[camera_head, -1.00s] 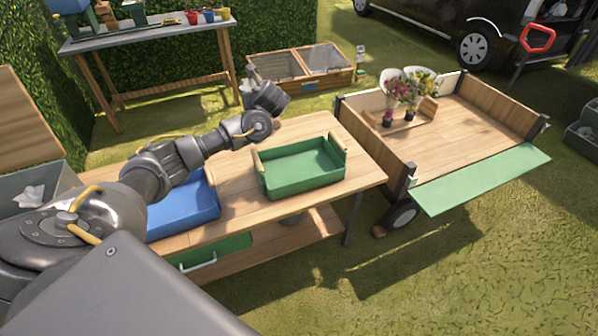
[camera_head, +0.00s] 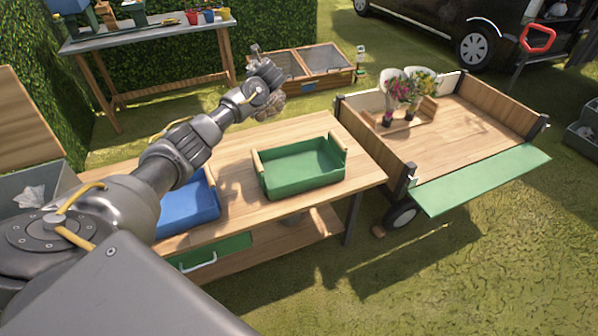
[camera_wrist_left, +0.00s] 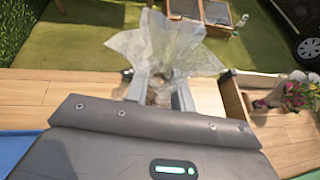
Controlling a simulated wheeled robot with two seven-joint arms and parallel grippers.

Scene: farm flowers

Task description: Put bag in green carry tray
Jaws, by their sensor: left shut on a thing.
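My left gripper (camera_wrist_left: 158,88) is shut on a clear, crinkled plastic bag (camera_wrist_left: 150,45), which spreads out beyond the fingers in the left wrist view. In the head view, a small part of the bag (camera_head: 270,108) shows beside my left wrist, above the far edge of the wooden table; the fingers are mostly hidden there. The green carry tray (camera_head: 300,168), with wooden end handles, sits empty on the table, to the right of and nearer than the bag. My right gripper is not in view.
A blue tray (camera_head: 190,208) sits on the table (camera_head: 345,150), left of the green one and partly behind my arm. A wooden cart (camera_head: 470,130) with flowers (camera_head: 405,90) stands at the right. A grey bin (camera_head: 40,185) is at the left.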

